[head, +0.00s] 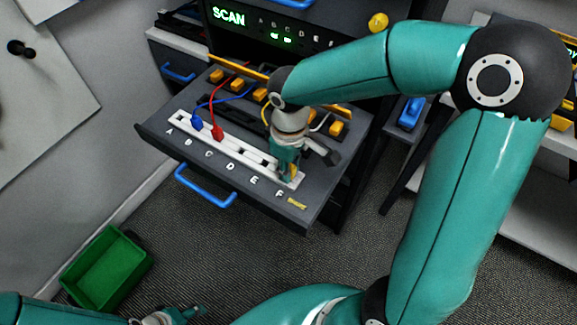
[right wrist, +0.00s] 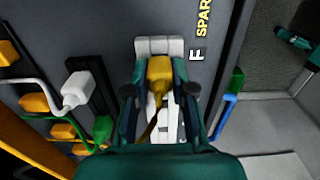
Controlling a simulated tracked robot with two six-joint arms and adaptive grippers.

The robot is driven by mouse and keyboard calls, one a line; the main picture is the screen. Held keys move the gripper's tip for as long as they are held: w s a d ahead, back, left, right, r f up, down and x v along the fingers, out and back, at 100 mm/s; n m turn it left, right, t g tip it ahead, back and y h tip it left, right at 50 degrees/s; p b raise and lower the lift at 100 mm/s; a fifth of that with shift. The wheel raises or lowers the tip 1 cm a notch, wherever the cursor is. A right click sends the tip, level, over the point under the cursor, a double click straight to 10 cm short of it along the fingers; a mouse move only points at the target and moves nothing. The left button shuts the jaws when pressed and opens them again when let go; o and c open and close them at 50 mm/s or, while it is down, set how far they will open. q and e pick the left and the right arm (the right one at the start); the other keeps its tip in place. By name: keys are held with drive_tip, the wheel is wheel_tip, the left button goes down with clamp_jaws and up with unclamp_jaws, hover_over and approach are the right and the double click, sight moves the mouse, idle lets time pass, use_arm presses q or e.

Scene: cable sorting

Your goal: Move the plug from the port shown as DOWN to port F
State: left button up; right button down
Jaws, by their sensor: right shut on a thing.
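A white port strip (head: 240,150) lies along the drawer, with the letters A to F printed beside it. A blue plug (head: 196,120) and a red plug (head: 217,132) stand in its left half. My right gripper (head: 289,172) is over the strip's F end, shut on a yellow plug (right wrist: 159,78). The right wrist view shows the plug between the fingers, over the strip (right wrist: 158,46) beside the letter F. The plug's lower end is hidden, so I cannot tell whether it is seated. My left gripper (head: 187,314) is low at the bottom left, its jaws unclear.
The display (head: 229,16) reads SCAN, with small green marks under some letters. Orange blocks (head: 217,76) line the drawer's back. A white plug (right wrist: 76,90) and a green plug (right wrist: 102,128) are left of my right gripper. A green bin (head: 106,268) stands on the floor.

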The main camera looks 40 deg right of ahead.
drive_tip(key=shift+c, duration=2.1)
unclamp_jaws()
drive_tip(key=shift+r, duration=0.15)
drive_tip(key=shift+r+p, duration=2.9)
drive_tip(key=shift+r, duration=0.5)
